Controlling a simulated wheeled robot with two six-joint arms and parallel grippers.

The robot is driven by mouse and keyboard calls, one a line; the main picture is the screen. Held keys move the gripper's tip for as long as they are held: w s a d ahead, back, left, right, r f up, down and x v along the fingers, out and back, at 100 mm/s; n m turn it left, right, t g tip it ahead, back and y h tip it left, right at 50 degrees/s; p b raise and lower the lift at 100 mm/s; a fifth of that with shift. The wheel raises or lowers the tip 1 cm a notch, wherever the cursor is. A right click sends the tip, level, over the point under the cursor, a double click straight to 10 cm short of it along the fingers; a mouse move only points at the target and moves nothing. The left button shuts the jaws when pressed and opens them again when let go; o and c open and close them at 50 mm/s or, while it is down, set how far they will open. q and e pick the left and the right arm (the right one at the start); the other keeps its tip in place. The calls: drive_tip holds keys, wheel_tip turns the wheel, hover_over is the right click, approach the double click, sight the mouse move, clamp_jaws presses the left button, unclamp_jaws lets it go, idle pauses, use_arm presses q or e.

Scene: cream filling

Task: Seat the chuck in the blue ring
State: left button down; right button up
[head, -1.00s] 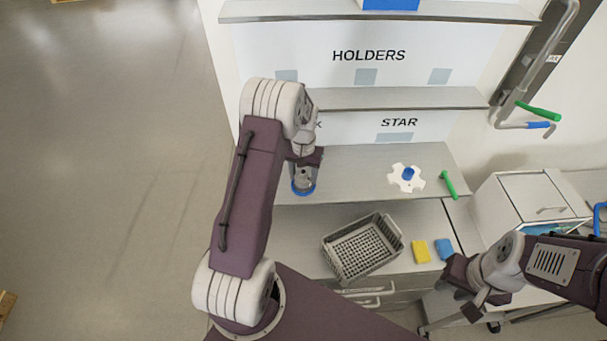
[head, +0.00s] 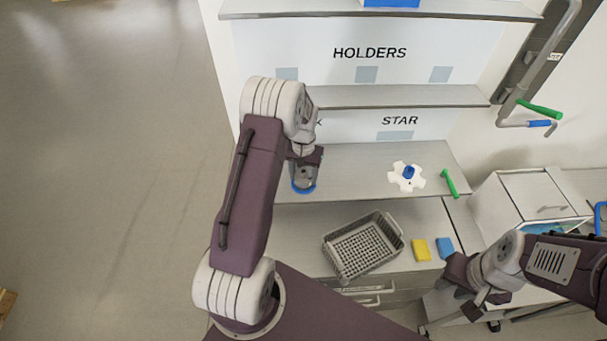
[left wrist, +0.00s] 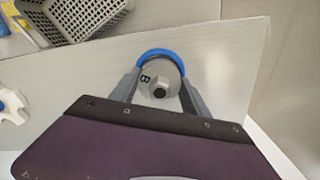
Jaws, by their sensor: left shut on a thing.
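The blue ring (head: 304,189) is at the left end of the middle shelf in the head view. In the left wrist view it shows as a blue arc (left wrist: 160,54) around the far side of the chuck. The chuck (left wrist: 147,76) is pale grey, with a letter B and a dark hex centre. My left gripper (head: 303,178) is over the ring, its two grey fingers (left wrist: 160,88) on either side of the chuck and shut on it. I cannot tell how deep the chuck sits in the ring. My right gripper (head: 474,308) is at lower right, its fingers unclear.
A white star part (head: 398,183) with a blue knob and a green handle (head: 449,184) lie right on the same shelf. A grey basket (head: 340,269), a yellow sponge (head: 420,250) and a blue sponge (head: 445,247) are lower down. The shelf between ring and star is clear.

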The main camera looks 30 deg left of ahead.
sight(303, 172)
use_arm(q)
drive_tip(key=shift+f, duration=0.3)
drive_tip(key=shift+f+b, duration=0.35)
idle(1.3)
drive_tip(key=shift+c, duration=2.2)
unclamp_jaws()
wheel_tip(303, 172, up, 7)
drive_tip(key=p, duration=0.5)
drive_tip(key=shift+r+p, duration=0.1)
drive_tip(key=shift+p, duration=0.2)
